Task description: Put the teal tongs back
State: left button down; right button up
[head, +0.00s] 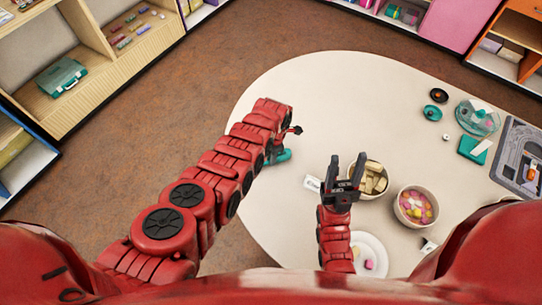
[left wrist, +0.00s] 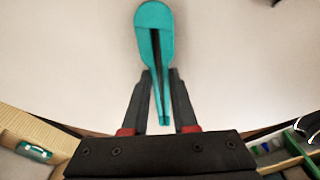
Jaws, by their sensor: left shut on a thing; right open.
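The teal tongs (left wrist: 154,32) are held in my left gripper (left wrist: 160,74), whose two dark fingers close on them from both sides in the left wrist view. Their rounded end points away from the gripper. In the head view part of the tongs (head: 284,155) shows at the left part of the white table, beside my left arm, which hides the rest. I cannot tell whether they touch the table. My right gripper (head: 347,162) is open and empty, close to the left side of a bowl of pale blocks (head: 378,167).
A small white label card (head: 312,183) lies on the table (head: 330,90) between my grippers. A bowl of pink and yellow pieces (head: 416,207) and a plate (head: 371,248) stand to the right. Teal and dark items and a grey tray (head: 516,160) fill the right side. The table's far middle is clear.

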pick_arm(q)
jog(key=shift+f, duration=0.15)
jog(key=c, duration=0.6)
grip_release()
